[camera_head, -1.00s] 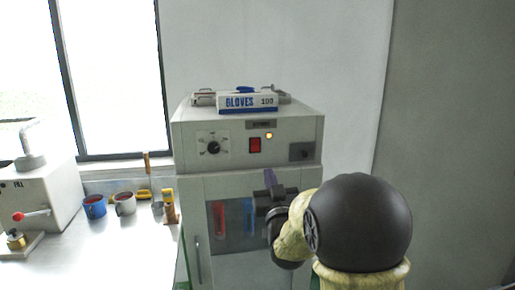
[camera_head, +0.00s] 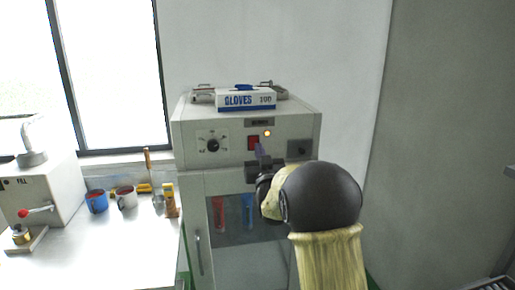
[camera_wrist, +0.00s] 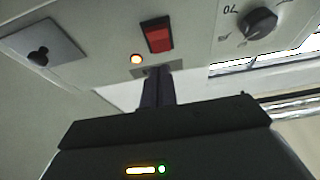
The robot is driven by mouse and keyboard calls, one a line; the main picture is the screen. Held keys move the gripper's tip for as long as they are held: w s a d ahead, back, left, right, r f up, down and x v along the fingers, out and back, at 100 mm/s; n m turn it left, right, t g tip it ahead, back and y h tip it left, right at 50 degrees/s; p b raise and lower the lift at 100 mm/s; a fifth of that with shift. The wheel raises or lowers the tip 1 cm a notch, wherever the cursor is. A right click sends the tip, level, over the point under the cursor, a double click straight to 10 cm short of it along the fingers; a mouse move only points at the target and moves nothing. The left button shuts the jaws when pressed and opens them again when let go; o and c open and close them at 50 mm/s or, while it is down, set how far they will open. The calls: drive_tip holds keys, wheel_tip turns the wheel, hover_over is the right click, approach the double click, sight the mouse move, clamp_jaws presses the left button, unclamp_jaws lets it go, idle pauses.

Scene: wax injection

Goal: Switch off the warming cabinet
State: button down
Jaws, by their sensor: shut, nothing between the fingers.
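The warming cabinet (camera_head: 222,170) is a pale grey box with a control panel along its upper front. Its red rocker switch (camera_head: 253,142) sits mid-panel, beside a lit amber lamp (camera_head: 267,133). In the wrist view the red switch (camera_wrist: 158,38) is close and the amber lamp (camera_wrist: 137,59) glows beside it. My gripper (camera_head: 262,153) is shut and empty, its fingertips just below and in front of the switch, overlapping its lower edge in the head view. In the wrist view the fingers (camera_wrist: 157,72) point at the panel close to the switch; contact cannot be told.
A glove box (camera_head: 246,100) lies on top. The bench (camera_head: 120,235) at left holds a blue mug (camera_head: 97,202), a grey mug (camera_head: 126,198) and the wax injector (camera_head: 40,190).

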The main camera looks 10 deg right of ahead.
drive_tip(key=w, duration=0.1)
drive_tip(key=w+f, duration=0.1)
drive_tip(key=w+p, duration=0.1)
drive_tip(key=shift+w+f, duration=0.15)
drive_tip(key=shift+f, duration=0.2)
drive_tip(key=shift+a, duration=0.1)
drive_tip(key=shift+f, duration=0.15)
